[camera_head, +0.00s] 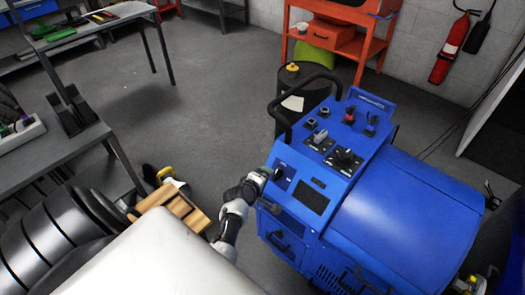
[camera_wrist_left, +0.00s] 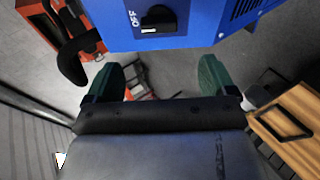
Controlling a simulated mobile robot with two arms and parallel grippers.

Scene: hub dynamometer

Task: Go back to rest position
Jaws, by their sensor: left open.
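The blue hub dynamometer (camera_head: 405,220) stands at the right in the head view, with knobs and switches on its sloped control panel. My left gripper (camera_head: 271,174) is at the left edge of that panel, its arm reaching up from the bottom. In the left wrist view the two green fingers of my left gripper (camera_wrist_left: 158,75) are spread apart with nothing between them. A black rotary switch (camera_wrist_left: 158,19) marked OFF sits on the blue panel just beyond the fingers, apart from them. My right gripper is not in view.
A black drum (camera_head: 303,100) stands behind the machine. An orange shelf (camera_head: 335,40) and a fire extinguisher (camera_head: 452,48) are at the back. Open floor lies mid-left.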

